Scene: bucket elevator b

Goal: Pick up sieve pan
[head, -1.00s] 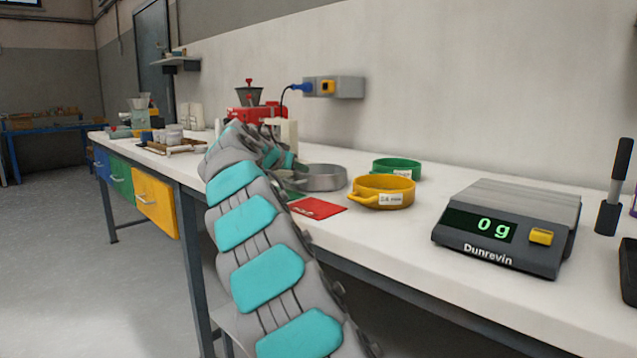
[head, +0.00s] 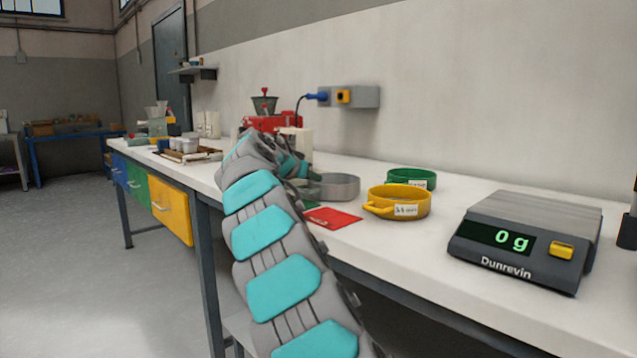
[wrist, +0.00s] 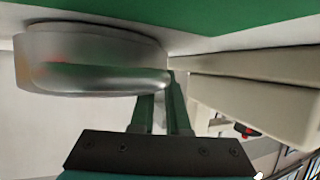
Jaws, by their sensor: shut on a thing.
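The sieve pan is a round grey metal pan (head: 340,187) with a bar-like handle, on or just above the white bench beyond the red card. It also shows large at the upper left of the wrist view (wrist: 75,50). My gripper (head: 302,180) is at the pan's left side in the head view, with its tips partly hidden. In the wrist view its two dark green fingers (wrist: 168,88) are close together at the end of the pan's handle, shut on it. Whether the pan touches the bench cannot be told.
A yellow sieve (head: 410,203) and a green sieve (head: 411,178) stand right of the pan. A red card (head: 333,218) lies in front. A scale (head: 525,240) reading 0 g is farther right. A red machine (head: 270,122) and a pale block (wrist: 250,85) stand close by my gripper.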

